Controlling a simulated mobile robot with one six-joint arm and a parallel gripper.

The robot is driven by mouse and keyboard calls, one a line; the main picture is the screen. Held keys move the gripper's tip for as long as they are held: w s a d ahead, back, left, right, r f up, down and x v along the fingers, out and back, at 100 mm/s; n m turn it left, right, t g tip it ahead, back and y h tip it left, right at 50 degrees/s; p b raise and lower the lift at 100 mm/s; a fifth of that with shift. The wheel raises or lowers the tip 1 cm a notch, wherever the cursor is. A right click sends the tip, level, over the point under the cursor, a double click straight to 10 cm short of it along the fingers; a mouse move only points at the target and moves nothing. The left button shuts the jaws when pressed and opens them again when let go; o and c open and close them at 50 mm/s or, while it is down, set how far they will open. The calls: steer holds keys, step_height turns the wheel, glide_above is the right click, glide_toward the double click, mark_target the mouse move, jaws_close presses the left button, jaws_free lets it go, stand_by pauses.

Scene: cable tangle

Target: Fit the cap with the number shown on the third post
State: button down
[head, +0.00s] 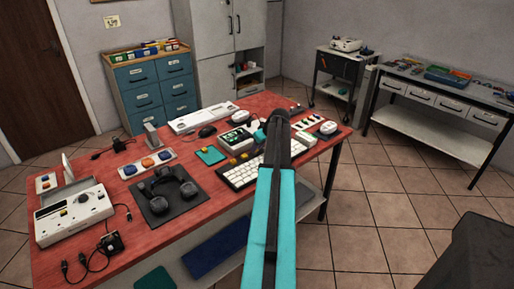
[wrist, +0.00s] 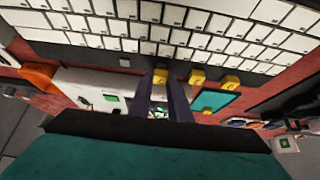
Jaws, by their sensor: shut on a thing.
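My gripper (wrist: 160,82) is shut on a yellow cap (wrist: 160,75). It is over the dark strip along the edge of the white keyboard (wrist: 150,45). A further yellow cap (wrist: 207,111) lies by a teal pad (wrist: 215,102). In the head view, the keyboard (head: 240,175) lies at the table's front, and a white device with a green screen (head: 236,139) stands behind it. Its figures are too small to read. My arm hides the held cap there.
The red table (head: 120,210) also carries headphones on a black mat (head: 172,208), a button panel (head: 148,165), a white box with dials (head: 75,215) and a mouse (head: 207,131). Loose cables lie at the left. The red surface left of the headphones is partly clear.

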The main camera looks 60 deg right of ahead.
steer(key=shift+f+b, duration=0.4)
steer(key=shift+f, duration=0.25)
stand_by(1.0)
steer(key=c, duration=1.6)
jaws_free()
steer(key=shift+o, duration=0.2)
steer(key=shift+r, duration=0.2)
steer(key=shift+r+p, duration=1.05)
steer(key=shift+r, duration=1.25)
